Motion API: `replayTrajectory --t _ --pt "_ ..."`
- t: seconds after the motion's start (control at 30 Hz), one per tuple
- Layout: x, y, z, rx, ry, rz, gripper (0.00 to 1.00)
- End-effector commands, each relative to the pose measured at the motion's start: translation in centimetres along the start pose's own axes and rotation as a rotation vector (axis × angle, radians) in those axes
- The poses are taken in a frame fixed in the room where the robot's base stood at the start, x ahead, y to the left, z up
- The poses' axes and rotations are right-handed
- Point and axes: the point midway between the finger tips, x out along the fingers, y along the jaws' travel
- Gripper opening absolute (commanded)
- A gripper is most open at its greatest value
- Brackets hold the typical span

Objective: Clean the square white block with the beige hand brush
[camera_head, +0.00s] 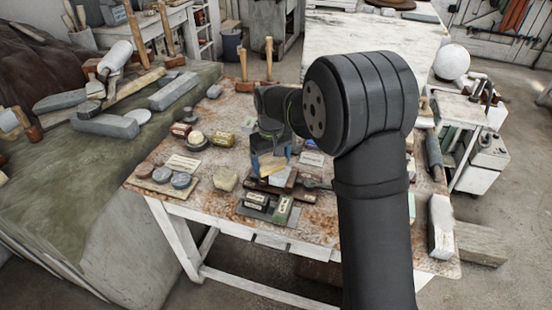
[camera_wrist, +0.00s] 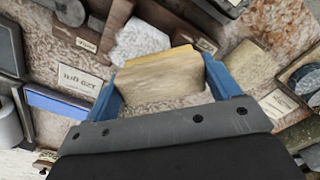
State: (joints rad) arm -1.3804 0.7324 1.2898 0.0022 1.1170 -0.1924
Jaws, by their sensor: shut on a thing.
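My gripper (camera_head: 272,158) is above the middle of the rusty worktable, pointing down. In the wrist view its two blue fingers (camera_wrist: 160,88) are closed on the sides of the beige hand brush (camera_wrist: 158,70). The brush has a flat tan top edge and a pale, rough face. In the head view only a tan edge of it (camera_head: 270,169) shows between the fingers. A whitish, rough-edged block (camera_wrist: 138,42) lies beyond the brush in the wrist view, apparently the square white block. I cannot tell whether the brush touches it. The gripper hides part of the area beneath.
The worktable (camera_head: 140,184) is crowded. A pale beige stone (camera_head: 226,180) lies left of the gripper, near a board with round discs (camera_head: 181,181). Labelled blocks (camera_head: 283,209) lie at the front. Mallets (camera_head: 243,70) stand behind. A white sphere (camera_head: 451,62) is at the right.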

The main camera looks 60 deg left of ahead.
Motion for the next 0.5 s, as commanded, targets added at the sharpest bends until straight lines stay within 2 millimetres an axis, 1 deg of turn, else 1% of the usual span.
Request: replayTrajectory --t 0.27,0.37,0.5 --pt "0.1 -0.1 0.0 0.001 -0.001 -0.001 0.63" --pt "-0.1 0.3 0.0 0.001 0.000 -0.001 0.63" --pt "-0.8 1.2 0.0 0.002 0.000 0.000 0.63"
